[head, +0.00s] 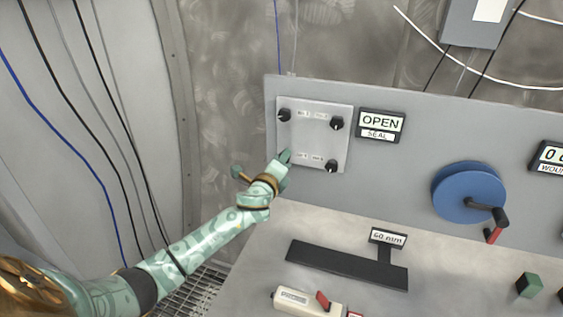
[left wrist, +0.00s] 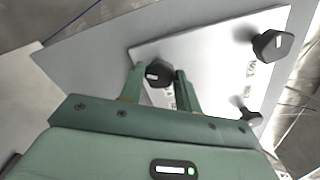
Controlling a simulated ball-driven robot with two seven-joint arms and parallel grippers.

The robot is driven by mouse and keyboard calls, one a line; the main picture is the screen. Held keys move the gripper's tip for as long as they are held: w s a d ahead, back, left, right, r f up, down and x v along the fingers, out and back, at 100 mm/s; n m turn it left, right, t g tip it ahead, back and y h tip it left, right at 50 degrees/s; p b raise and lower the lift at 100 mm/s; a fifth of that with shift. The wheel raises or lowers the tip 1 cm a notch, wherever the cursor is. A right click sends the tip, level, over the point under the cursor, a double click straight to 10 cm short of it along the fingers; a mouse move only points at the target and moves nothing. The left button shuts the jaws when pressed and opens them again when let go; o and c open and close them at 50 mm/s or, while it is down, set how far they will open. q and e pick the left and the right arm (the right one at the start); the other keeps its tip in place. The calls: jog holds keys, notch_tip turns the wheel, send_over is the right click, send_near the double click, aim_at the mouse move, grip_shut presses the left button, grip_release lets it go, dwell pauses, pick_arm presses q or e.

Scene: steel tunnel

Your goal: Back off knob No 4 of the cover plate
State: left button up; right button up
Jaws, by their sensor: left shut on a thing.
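The cover plate (head: 312,140) is a pale square sheet on the grey panel, with a black knob near each corner. My left gripper (head: 286,157) is at the lower-left corner and is shut on the knob there, which it hides in the head view. In the left wrist view this lower-left knob (left wrist: 158,72) sits between the fingertips of my left gripper (left wrist: 160,85). The upper-left knob (head: 284,115), upper-right knob (head: 337,123) and lower-right knob (head: 331,166) stand free. The small labels by the knobs are too blurred to read surely. My right gripper is out of view.
A blue wheel (head: 468,192) with a crank handle (head: 493,224) is farther right. A black slotted bar (head: 345,264), a cream-coloured tool (head: 305,302) and a green block (head: 529,285) are on the bench. Cables hang at left.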

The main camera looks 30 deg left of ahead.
pick_arm(q)
jog(key=n, duration=0.4)
jog(key=shift+f+n, duration=0.1)
jog(key=shift+n, duration=0.3)
dwell(0.4)
jog(key=o, duration=1)
jog(key=p+v, duration=0.1)
jog(key=v, duration=1.5)
jog(key=shift+s, duration=0.2)
jog(key=shift+f, duration=0.15)
